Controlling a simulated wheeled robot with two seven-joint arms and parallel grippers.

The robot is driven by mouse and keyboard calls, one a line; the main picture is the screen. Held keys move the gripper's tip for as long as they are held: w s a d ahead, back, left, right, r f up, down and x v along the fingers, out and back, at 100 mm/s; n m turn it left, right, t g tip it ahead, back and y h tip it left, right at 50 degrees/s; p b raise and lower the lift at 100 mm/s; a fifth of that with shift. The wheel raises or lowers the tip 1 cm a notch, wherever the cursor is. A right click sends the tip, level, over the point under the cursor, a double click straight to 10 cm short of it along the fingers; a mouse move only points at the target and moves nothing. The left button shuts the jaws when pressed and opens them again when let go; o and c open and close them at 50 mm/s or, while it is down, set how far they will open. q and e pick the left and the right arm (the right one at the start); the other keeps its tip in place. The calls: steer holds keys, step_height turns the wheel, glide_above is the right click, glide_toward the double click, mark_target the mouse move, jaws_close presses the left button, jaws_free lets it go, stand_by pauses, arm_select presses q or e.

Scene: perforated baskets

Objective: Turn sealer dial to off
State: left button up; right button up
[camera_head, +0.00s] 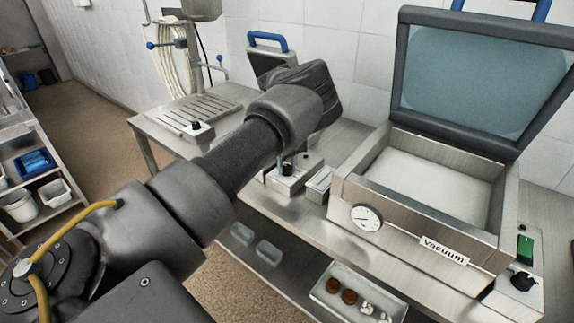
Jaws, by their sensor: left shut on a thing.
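A small steel control box (290,182) with a black dial (288,168) sits on the steel bench, left of the vacuum machine. My left arm reaches in from the lower left, and its dark wrist hangs over this box. My left gripper (301,157) points down at the dial and is shut on it. Most of the fingers are hidden behind my arm, and the dial's exact setting is too small to read. The sealer with a blue handle (268,42) stands behind my wrist, mostly covered. My right gripper is not in view.
The vacuum machine (395,216) has its lid up, a round gauge (367,218) and another black dial (522,281) with a green switch (525,247) at right. A slotted table with a dial (196,125) stands at left. A tray (333,298) is on the lower shelf.

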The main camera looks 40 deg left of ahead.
mark_target(287, 166)
arm_select(q)
steer(key=shift+a+r+n, duration=0.1)
steer(key=shift+n, duration=0.3)
steer(key=shift+w, duration=0.1)
steer(key=o, duration=1)
steer(key=shift+c, duration=0.2)
step_height(287, 166, up, 11)
steer(key=b, duration=0.1)
steer(key=shift+b, duration=0.4)
steer(key=shift+f, duration=0.2)
